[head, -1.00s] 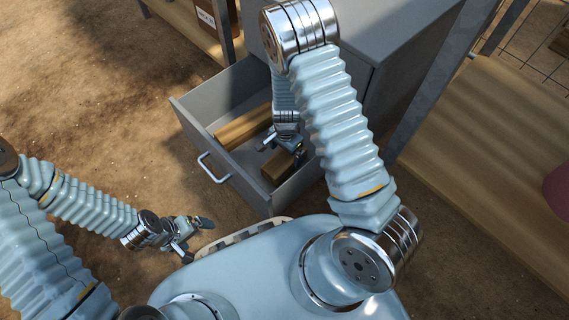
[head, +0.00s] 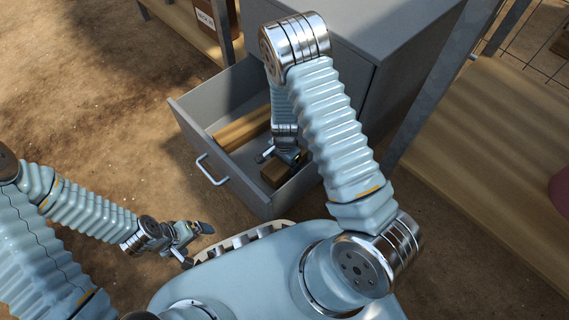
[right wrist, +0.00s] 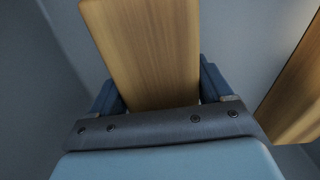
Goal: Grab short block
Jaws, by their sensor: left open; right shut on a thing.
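A short wooden block (head: 274,173) lies in the open grey drawer (head: 232,182), near its front right corner. In the right wrist view the block (right wrist: 148,50) sits between the two fingers of my right gripper (right wrist: 160,98), which is shut on it. In the head view my right gripper (head: 283,157) reaches down into the drawer and partly hides the block. A longer wooden block (head: 243,128) lies beside it; its edge also shows in the right wrist view (right wrist: 298,95). My left gripper (head: 196,241) is open and empty, outside the drawer over the ground.
The grey cabinet (head: 350,40) stands behind the drawer. The drawer's front has a pale handle (head: 212,172). A metal post (head: 430,95) and a wooden surface (head: 490,170) are on the right. Bare ground is free on the left.

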